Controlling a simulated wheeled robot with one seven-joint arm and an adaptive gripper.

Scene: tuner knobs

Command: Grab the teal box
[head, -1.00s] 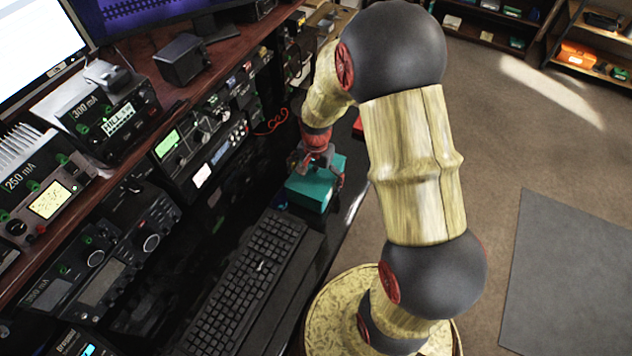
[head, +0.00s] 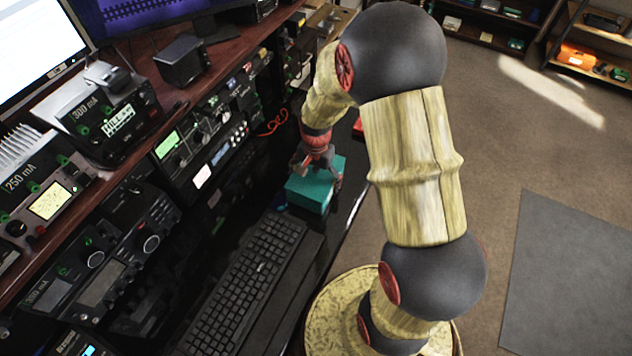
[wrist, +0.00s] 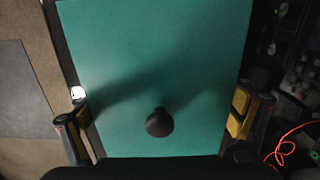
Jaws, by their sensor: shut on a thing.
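The teal box (head: 312,191) lies on the black desk just beyond the keyboard in the head view. It fills the middle of the wrist view (wrist: 150,60). My gripper (head: 317,171) is over the box from above, with one finger on each side of it. In the wrist view my gripper (wrist: 160,126) has its fingers against the left and right edges of the box, shut on it. A dark round shape (wrist: 159,122) shows in front of the box's face there; I cannot tell what it is. The box's underside is hidden.
A black keyboard (head: 248,285) lies in front of the box. Radio units (head: 203,155) line the left, under a wooden shelf (head: 165,110). A red-orange cable (head: 272,124) lies beyond the box. Open floor (head: 490,130) is to the right.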

